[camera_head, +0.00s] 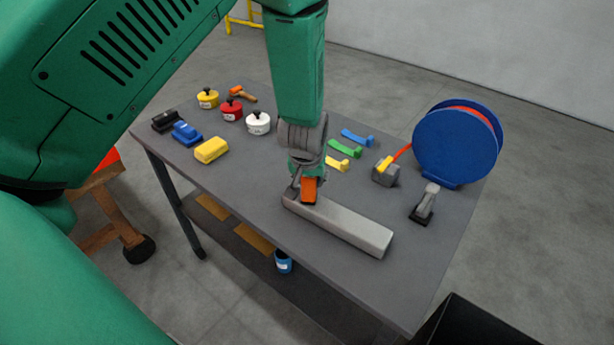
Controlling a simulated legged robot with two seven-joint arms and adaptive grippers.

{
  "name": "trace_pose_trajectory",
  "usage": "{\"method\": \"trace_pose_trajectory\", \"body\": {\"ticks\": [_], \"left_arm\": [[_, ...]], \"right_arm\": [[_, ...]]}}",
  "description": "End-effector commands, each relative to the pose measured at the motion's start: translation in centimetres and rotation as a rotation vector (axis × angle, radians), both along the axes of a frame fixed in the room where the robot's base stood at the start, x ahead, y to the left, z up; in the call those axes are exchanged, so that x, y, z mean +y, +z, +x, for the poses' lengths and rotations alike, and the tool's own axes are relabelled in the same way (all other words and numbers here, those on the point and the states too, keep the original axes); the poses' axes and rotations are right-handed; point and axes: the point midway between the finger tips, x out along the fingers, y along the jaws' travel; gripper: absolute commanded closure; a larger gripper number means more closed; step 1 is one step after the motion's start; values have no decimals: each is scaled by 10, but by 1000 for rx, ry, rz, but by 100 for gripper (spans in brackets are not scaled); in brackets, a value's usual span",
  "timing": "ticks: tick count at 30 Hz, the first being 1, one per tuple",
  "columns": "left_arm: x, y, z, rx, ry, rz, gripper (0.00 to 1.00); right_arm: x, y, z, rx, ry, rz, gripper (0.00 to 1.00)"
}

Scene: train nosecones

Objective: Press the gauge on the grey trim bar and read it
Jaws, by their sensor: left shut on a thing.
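The grey trim bar (345,225) lies on the dark grey table, running from its middle toward the front right. My left gripper (307,197) points down at the left end of the bar. It is shut on a small orange gauge (309,189) with a dark lower edge. The gauge is at the bar's left end; whether it touches the bar I cannot tell. Its display is not visible from here. My left arm comes in from the left and hides part of the table's back. My right gripper is not in view.
On the table (240,190) stand yellow, red and white pots (258,123) at the back left, with blue and yellow blocks (211,150) nearer. Coloured hooked pieces (345,149), a grey block (385,174), a blue reel (455,146) and a small grey-handled tool (426,203) stand right.

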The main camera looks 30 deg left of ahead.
Motion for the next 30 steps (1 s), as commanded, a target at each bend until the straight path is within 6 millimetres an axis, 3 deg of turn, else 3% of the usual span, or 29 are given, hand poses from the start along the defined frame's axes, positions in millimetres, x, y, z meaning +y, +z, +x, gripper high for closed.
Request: {"method": "trace_pose_trajectory", "body": {"ticks": [12,30], "left_arm": [[8,-2,0,-2,1,-8,100],[3,-2,0,0,0,-3,100]], "right_arm": [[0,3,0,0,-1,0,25],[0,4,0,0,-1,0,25]]}}
